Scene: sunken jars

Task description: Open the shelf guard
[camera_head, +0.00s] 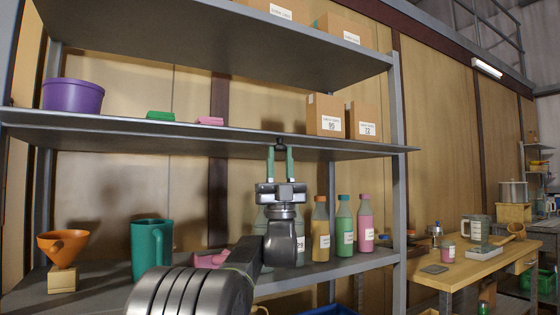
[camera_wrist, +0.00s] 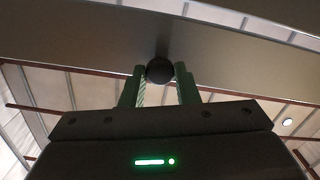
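The shelf guard (camera_head: 350,149) looks to be the long grey panel at the middle shelf's level. It stands out nearly flat above the lower shelf, which is open to view beneath it. A round dark knob (camera_head: 280,142) sits at the panel's front edge; it also shows in the wrist view (camera_wrist: 160,71). My gripper (camera_head: 281,160) points upward below the panel. Its two green fingers (camera_wrist: 160,84) lie one on each side of the knob and appear closed on it. The panel's hinge is not clearly visible.
The lower shelf (camera_head: 105,290) holds an orange funnel (camera_head: 62,246), a teal mug (camera_head: 151,250) and several bottles (camera_head: 343,228). Above the panel are a purple pot (camera_head: 73,96) and cardboard boxes (camera_head: 325,115). A wooden table (camera_head: 465,268) with items stands at right.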

